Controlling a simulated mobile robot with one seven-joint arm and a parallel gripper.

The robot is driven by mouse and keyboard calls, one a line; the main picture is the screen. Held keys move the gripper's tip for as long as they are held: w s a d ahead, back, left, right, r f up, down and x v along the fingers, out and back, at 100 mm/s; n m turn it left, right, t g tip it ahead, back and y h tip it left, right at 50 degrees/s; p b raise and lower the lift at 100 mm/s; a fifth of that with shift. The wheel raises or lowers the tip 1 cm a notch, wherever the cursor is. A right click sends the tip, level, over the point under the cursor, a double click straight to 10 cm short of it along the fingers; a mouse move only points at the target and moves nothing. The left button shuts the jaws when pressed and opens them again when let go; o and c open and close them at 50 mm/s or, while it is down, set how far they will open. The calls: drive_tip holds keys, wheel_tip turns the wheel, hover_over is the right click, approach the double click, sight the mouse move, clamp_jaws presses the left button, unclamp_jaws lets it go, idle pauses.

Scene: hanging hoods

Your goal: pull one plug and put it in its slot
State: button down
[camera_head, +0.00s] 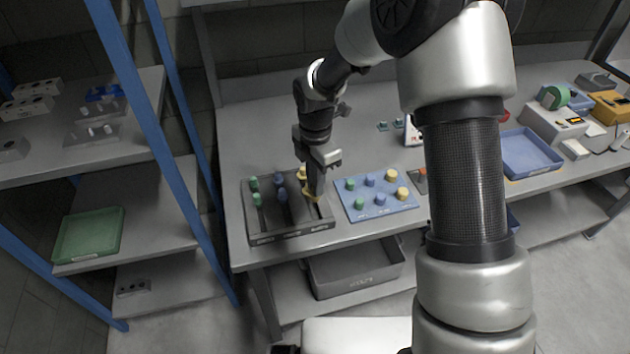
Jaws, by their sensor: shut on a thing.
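A dark grey tray (262,238) stands at the table's left front, with lanes holding green plugs (253,184), blue plugs (281,184) and a yellow plug (301,173). My gripper (314,193) points down over the tray's right lane, shut on a yellow plug (309,197) at the fingertips. The fingers partly hide this plug, and I cannot tell whether it is seated or held just above the tray. A blue board (350,213) lies just right of the tray, bearing several green (350,184), blue (380,200) and yellow plugs (402,193).
My arm crosses the right middle of the view and hides part of the table. A blue tray (530,153) and boxed devices (553,124) stand at the right. A blue-framed shelf (160,120) is close on the left. A grey bin (355,275) sits below the table.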

sight(315, 199)
drive_tip(key=shift+f+b, duration=1.65)
drive_tip(key=shift+f, duration=0.7)
drive_tip(key=shift+f+b, duration=0.6)
drive_tip(key=shift+f, duration=0.3)
drive_tip(key=c, duration=1.7)
unclamp_jaws()
